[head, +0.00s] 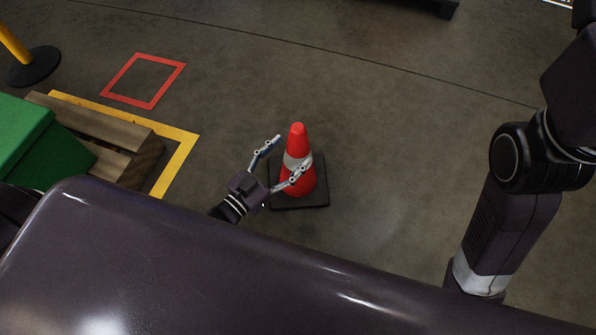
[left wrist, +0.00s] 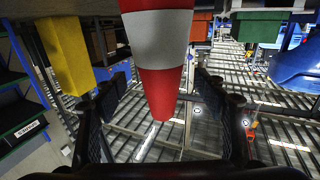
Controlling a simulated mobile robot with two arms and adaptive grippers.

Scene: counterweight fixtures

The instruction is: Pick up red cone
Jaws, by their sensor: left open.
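The red cone (head: 297,143) with a white band stands upright on its dark square base (head: 315,193) on the floor, near the middle of the head view. My left gripper (head: 287,160) is open beside the cone, and its near finger overlaps the cone's lower part in the head view. In the left wrist view the red and white cone (left wrist: 160,45) fills the upper middle, and its tip points down between the open fingers of my left gripper (left wrist: 170,120). I cannot tell whether the fingers touch it. My right gripper is not in view.
A green box (head: 25,140) and a wooden pallet (head: 110,140) stand at the left by yellow floor tape (head: 183,150). A red taped square (head: 150,104) lies behind. A yellow post (head: 14,44) is at the far left. The floor right of the cone is clear.

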